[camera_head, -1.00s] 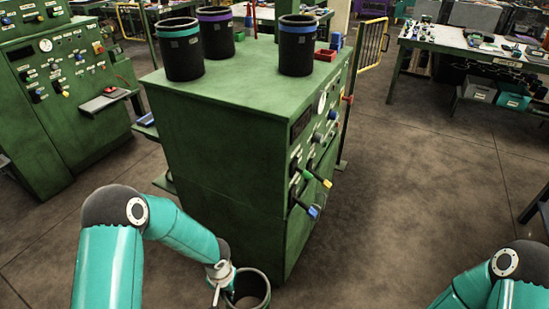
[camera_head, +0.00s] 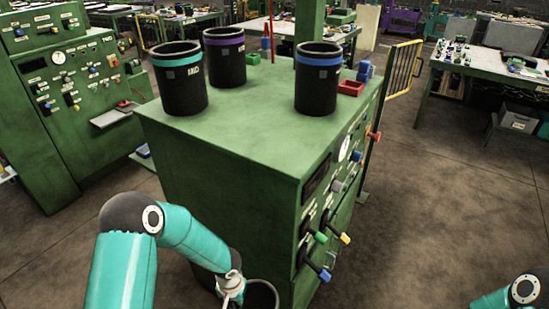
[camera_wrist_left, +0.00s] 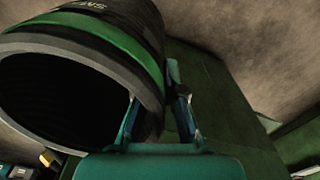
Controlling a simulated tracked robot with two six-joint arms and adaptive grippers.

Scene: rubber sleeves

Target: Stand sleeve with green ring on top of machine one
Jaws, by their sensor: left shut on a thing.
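My left gripper (camera_head: 233,288) is low at the near side of a green machine (camera_head: 225,160), below its top. It is shut on the wall of a black sleeve, whose rim (camera_head: 264,289) shows at the bottom edge. The left wrist view shows this sleeve (camera_wrist_left: 100,38) with its green ring near the open end, one finger inside the mouth and one outside; the gripper (camera_wrist_left: 160,112) is there too. The sleeve's lower part is hidden in the head view. My right gripper is out of view; only part of that arm shows at bottom right.
On the machine's top stand sleeves with a teal ring (camera_head: 180,80), a purple ring (camera_head: 224,60) and a blue ring (camera_head: 317,82). The top's near part is clear. Levers (camera_head: 322,272) stick out on the right face.

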